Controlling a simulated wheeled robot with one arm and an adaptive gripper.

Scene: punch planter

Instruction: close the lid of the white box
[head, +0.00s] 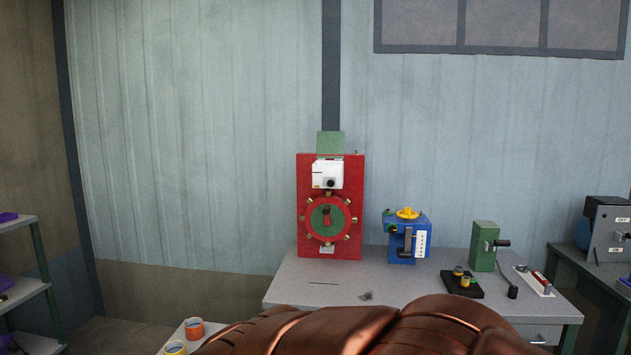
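A small white box (322,173) is fixed near the top of an upright red panel (303,225) at the back of the grey table. The box has a dark round part on its front. A green plate (330,142) stands upright just above the box; I cannot tell whether it is the box's lid. A thin white edge shows along the top of the box, too small to tell how it sits. My copper-coloured arm fills the bottom of the head view, well in front of the panel. My gripper is not in view.
A red dial wheel (309,226) is below the box. On the grey table (300,283) a blue device (401,243), a green block with a handle (483,247) and a black base (462,285) stand to the right. Tape rolls (194,329) are lower left. The table's left part is mostly clear.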

